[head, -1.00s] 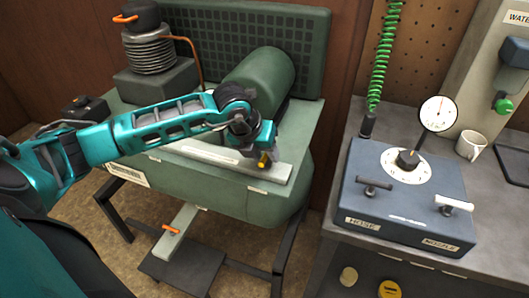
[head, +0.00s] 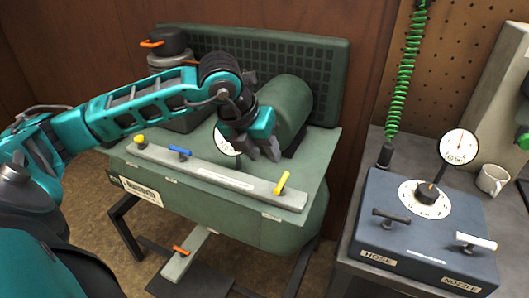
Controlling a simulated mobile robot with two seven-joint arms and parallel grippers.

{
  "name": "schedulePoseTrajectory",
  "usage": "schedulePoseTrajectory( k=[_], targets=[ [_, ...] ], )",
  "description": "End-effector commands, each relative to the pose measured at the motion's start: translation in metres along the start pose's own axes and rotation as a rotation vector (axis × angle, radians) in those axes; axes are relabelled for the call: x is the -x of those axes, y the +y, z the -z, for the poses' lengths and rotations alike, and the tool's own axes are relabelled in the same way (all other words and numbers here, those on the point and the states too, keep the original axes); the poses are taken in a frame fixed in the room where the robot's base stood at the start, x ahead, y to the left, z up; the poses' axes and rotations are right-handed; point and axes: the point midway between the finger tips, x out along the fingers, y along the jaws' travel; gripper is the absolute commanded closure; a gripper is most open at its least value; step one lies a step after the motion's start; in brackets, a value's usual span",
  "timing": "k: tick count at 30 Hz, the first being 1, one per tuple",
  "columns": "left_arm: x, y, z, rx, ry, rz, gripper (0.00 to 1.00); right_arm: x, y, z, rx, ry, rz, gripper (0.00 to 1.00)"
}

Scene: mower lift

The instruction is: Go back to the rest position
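My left gripper (head: 263,153) hangs over the green compressor's top, fingers pointing down, above and behind the grey valve bar (head: 215,180). Its two fingertips look apart with nothing between them. It is clear of the yellow lever (head: 282,183) at the bar's right end. A blue lever (head: 180,152) and a yellow knob (head: 139,140) stand at the bar's left part. My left arm crosses in from the left and partly hides a dial gauge behind the bar. My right gripper is not in view.
The green compressor (head: 285,225) stands against a wooden wall, with an orange-handled lever (head: 180,250) below. At right, a bench carries a blue-grey control box (head: 415,235), a gauge (head: 459,146) and a white mug (head: 492,179). A green coiled hose (head: 404,80) hangs above it.

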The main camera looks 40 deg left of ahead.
Motion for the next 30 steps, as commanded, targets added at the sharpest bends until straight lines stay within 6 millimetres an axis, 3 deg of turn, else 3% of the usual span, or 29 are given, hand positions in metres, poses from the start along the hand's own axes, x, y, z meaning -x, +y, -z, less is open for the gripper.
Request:
schedulePoseTrajectory(
  k=[10,14,17,19,21,23,27,30],
  targets=[
    [-0.001,0.000,0.000,-0.001,0.001,0.001,0.61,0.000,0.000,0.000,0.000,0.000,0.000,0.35],
    [-0.010,-0.015,0.012,-0.009,0.046,0.073,0.61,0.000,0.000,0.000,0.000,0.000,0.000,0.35],
    [-0.024,-0.051,0.040,-0.014,0.146,0.254,0.61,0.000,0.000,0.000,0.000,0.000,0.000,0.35],
    [-0.031,-0.090,0.068,0.011,0.241,0.460,0.61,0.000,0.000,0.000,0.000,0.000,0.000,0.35],
    [-0.029,-0.130,0.091,0.080,0.324,0.697,0.61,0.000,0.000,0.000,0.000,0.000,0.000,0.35],
    [-0.021,-0.157,0.103,0.176,0.375,0.889,0.61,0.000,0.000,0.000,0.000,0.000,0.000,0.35],
    [-0.006,-0.192,0.101,0.524,0.412,1.260,0.61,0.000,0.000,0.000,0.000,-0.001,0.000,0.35],
    [-0.013,-0.189,0.086,0.863,0.379,1.421,0.61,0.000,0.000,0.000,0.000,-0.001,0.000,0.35]
  ],
)
